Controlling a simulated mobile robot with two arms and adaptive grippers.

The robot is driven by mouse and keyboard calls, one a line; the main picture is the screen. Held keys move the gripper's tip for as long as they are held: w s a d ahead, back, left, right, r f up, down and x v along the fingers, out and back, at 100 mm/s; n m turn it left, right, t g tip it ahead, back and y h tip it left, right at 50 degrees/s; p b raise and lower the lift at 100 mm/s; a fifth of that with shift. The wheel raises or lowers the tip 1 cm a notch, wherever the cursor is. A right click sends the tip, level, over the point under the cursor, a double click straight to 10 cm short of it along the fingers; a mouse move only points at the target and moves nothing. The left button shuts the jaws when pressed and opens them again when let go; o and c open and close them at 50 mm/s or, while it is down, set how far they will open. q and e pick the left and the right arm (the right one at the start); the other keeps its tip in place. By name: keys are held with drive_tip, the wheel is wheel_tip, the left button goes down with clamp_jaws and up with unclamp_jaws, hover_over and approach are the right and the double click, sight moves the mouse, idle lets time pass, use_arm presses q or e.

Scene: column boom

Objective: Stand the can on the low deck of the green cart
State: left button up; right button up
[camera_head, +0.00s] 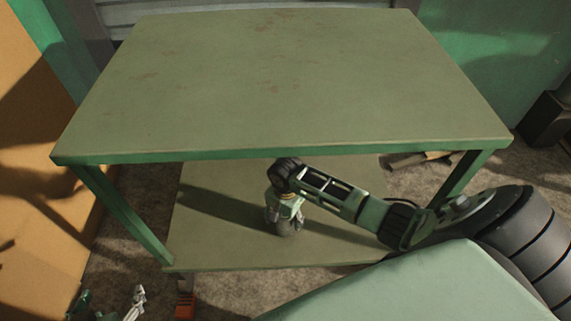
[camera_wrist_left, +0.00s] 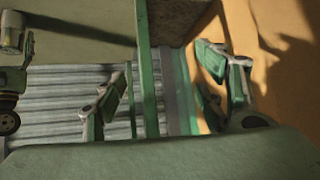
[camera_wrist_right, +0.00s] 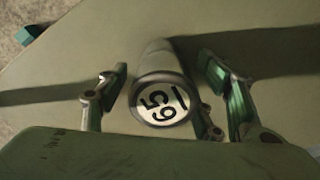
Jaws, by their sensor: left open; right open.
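My right gripper's fingers are open, one on each side of the can. The left wrist view also shows the can (camera_wrist_left: 12,38) at its edge, beside my right gripper. My left gripper (camera_head: 110,306) is open and empty, low at the left, outside the cart.
The cart's top deck (camera_head: 280,80) is bare and overhangs the low deck. Green legs (camera_head: 125,215) stand at its corners. An orange-tan panel (camera_head: 40,200) rises at the left. The low deck around the can is clear.

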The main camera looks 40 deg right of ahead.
wheel_tip(320, 180, up, 4)
drive_tip(key=shift+r+p, duration=0.25)
drive_tip(key=shift+p, duration=0.65)
wheel_tip(320, 180, up, 5)
drive_tip(key=shift+f+p, duration=0.15)
drive_tip(key=shift+p, duration=0.8)
drive_tip(key=shift+r, duration=0.3)
drive_tip(key=s+a+r+n+t+y, duration=0.1)
drive_tip(key=s+a+n+t, duration=0.1)
drive_tip(key=s+a+n, duration=0.7)
use_arm(q)
drive_tip(key=s+a+f+g, duration=0.1)
drive_tip(key=s+g, duration=0.2)
drive_tip(key=s, duration=0.2)
drive_tip(key=s+a+f+g+y, duration=0.1)
drive_tip(key=s+a+f+g, duration=0.1)
drive_tip(key=s, duration=0.4)
drive_tip(key=shift+s+a+g+y, duration=0.25)
drive_tip(key=shift+a+g+y, duration=0.05)
drive_tip(key=shift+g, duration=0.2)
use_arm(e)
drive_tip(key=s+d+r+n+t, duration=0.1)
drive_tip(key=s+r+n, duration=0.5)
drive_tip(key=s+r, duration=0.2)
drive_tip(key=shift+s+d+t+h, duration=0.15)
drive_tip(key=shift+s+t+h, duration=0.2)
drive_tip(key=shift+s, duration=0.4)
drive_tip(key=shift+r, duration=0.1)
